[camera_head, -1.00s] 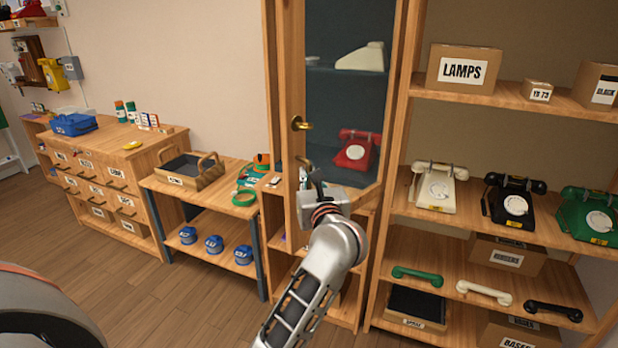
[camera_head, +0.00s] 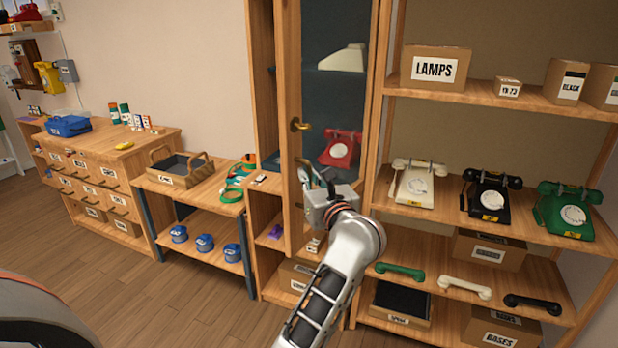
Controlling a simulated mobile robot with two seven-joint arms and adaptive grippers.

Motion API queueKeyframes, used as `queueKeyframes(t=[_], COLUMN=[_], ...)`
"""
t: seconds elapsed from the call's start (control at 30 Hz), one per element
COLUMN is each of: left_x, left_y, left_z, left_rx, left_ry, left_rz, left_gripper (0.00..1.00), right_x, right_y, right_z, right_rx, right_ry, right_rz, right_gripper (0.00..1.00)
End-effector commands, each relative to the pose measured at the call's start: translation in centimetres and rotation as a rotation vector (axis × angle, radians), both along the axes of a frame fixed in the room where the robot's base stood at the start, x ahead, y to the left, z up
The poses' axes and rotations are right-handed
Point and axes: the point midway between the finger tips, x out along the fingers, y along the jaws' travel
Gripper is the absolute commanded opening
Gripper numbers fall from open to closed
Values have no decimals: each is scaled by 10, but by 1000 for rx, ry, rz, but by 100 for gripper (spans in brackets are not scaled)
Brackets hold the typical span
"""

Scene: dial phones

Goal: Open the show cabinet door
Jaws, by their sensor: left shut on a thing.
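The show cabinet door (camera_head: 291,80) is a tall wooden frame with dark glass, in the middle of the head view. It stands ajar, with a narrow gap along its left edge. A brass door handle (camera_head: 299,125) is on its left stile, with a second brass part lower down near my fingers. My left gripper (camera_head: 308,174) is shut at that lower part, in front of the door. The exact contact is partly hidden by the gripper. Behind the glass are a red phone (camera_head: 341,148) and a pale phone shell (camera_head: 344,58). My right gripper is not in view.
An open shelf (camera_head: 480,95) with phones, handsets and boxes stands close on the right. To the left, a low table (camera_head: 195,235) holds a wooden tray (camera_head: 178,168) and blue items. A drawer cabinet (camera_head: 100,180) stands farther left.

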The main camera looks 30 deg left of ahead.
Motion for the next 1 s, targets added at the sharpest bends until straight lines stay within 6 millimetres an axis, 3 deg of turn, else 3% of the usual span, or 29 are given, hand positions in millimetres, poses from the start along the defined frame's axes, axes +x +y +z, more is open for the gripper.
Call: queueKeyframes(t=[0.37,0.4,0.43,1.0], left_x=[-1,-1,-1,-2], left_y=[1,1,1,1], left_z=[-2,-2,-2,0], left_rx=[-1,0,0,1], left_ry=[3,4,4,2], left_rz=[5,5,5,-16], left_gripper=[0,18,24,24], right_x=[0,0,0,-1], right_y=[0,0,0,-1], right_z=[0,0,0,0], right_rx=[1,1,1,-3], right_ry=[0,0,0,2], right_rz=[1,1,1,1], right_gripper=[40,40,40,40])
